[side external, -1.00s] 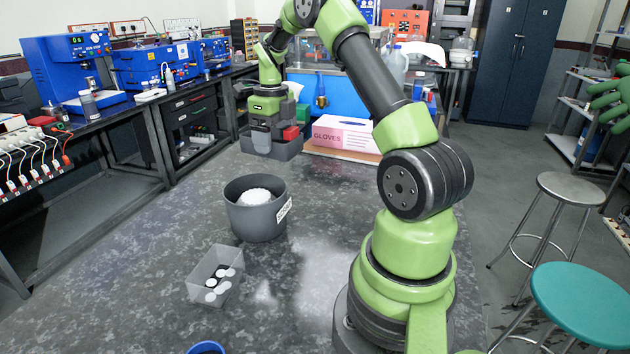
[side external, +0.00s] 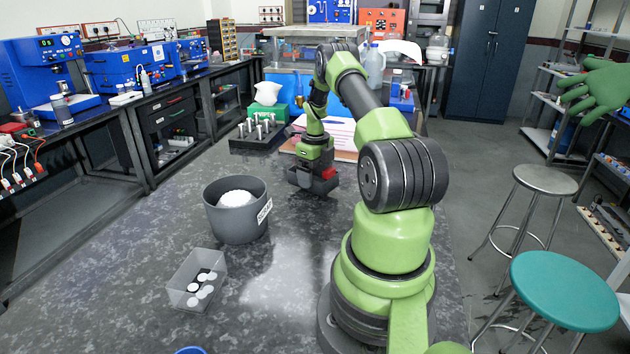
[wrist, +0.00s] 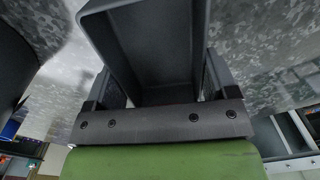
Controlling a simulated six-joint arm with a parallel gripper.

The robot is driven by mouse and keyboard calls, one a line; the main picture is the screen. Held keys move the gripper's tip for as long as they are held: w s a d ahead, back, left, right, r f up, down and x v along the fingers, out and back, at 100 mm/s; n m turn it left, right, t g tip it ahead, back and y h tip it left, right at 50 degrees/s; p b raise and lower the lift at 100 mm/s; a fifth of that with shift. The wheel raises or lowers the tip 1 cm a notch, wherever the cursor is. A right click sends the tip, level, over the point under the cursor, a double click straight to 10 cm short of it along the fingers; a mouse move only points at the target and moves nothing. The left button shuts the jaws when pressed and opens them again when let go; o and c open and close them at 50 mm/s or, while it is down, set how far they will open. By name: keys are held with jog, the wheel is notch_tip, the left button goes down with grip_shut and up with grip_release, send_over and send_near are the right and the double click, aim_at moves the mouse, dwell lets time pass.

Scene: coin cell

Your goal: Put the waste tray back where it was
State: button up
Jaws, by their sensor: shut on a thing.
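The waste tray, a dark grey open-topped box, is in my gripper (side external: 316,172) towards the back of the bench. The tray (side external: 300,180) is low over the bench there; I cannot tell whether it touches the surface. In the wrist view, the fingers of my gripper (wrist: 158,82) stand either side of the tray (wrist: 150,40), shut on it. The part of its inside that shows looks empty. My gripper hides part of the tray in the side view.
A dark grey bin (side external: 236,220) with white stuff inside stands front left. A clear box (side external: 182,297) of white and dark discs is nearer. A black rack (side external: 247,140) with metal posts and a green tissue box (side external: 262,112) are behind left. The bench around the bin is clear.

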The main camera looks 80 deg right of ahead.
jog(key=shift+f, duration=1)
jog(key=shift+f, duration=0.15)
jog(key=o, duration=0.8)
jog(key=shift+o, duration=0.2)
notch_tip(320, 180, up, 12)
jog(key=w+a+r+n+t, duration=0.1)
jog(key=w+a+r+n, duration=0.2)
jog(key=a+r+n, duration=0.25)
jog(key=w+a+r+n+t+h, duration=0.1)
jog(key=w+a+r+n, duration=0.1)
jog(key=a+r+n, duration=0.4)
jog(key=w+a+r+n+t, duration=0.1)
jog(key=w+a+r+n, duration=0.25)
jog(key=a, duration=0.35)
jog(key=s+a+r+n+t+y, duration=0.1)
jog(key=s+a+n+t, duration=0.1)
jog(key=s+a+n, duration=0.4)
jog(key=s+a+r+n+t+y, duration=0.2)
jog(key=s+a+n, duration=0.4)
jog(key=a+n, duration=0.8)
jog(key=shift+s+a+n, duration=0.3)
jog(key=shift+a+n, duration=0.1)
jog(key=shift+n, duration=0.4)
